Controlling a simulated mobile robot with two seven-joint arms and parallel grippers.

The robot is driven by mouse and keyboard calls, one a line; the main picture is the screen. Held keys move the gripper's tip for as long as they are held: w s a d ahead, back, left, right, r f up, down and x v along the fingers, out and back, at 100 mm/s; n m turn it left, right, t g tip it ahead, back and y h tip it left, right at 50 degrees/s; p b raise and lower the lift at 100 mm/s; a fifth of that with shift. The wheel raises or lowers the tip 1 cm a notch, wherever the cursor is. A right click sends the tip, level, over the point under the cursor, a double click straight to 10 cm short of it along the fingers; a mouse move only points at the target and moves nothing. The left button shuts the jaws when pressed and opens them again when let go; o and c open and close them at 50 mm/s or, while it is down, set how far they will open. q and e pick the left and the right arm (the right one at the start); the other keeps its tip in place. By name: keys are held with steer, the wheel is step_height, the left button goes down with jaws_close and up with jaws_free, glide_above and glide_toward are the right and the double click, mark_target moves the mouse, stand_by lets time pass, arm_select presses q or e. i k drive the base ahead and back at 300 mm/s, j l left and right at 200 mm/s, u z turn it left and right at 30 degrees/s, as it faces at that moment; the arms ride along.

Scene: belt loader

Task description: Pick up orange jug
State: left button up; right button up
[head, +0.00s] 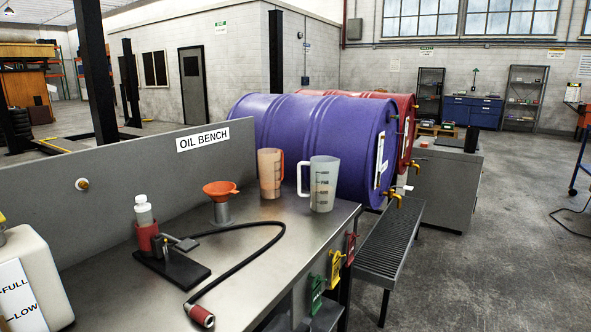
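The orange jug (270,172) stands upright on the grey metal oil bench (262,262), near its back panel. It is a translucent pale orange measuring jug with a handle on its right side. A white jug (323,184) with dark markings stands to its right and a little nearer, its handle on the left. An orange funnel (220,191) sits on a grey stand to the left of the orange jug. Neither of my grippers shows in the head view.
A black hose (262,231) with a red end curves across the bench. A small bottle in a red holder (146,238) and a white container (32,275) stand left. Purple (300,135) and red drums lie behind the jugs. Coloured tags hang on the front edge.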

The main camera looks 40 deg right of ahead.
mark_target(271, 161)
steer(key=i+l, duration=0.15)
steer(key=l, duration=0.35)
steer(key=i+l+z, duration=0.15)
steer(key=l, duration=0.35)
steer(key=i+l, duration=0.15)
steer(key=l, duration=0.35)
steer(key=i+l+z, duration=0.15)
steer(key=l, duration=0.35)
steer(key=i+l, duration=0.25)
steer(key=l, duration=0.2)
steer(key=i+l+z, duration=0.15)
steer(key=l, duration=0.3)
steer(key=i+l, duration=0.25)
steer(key=l, duration=0.2)
steer(key=i+l+z, duration=0.1)
steer(key=l, duration=0.35)
steer(key=i, duration=0.1)
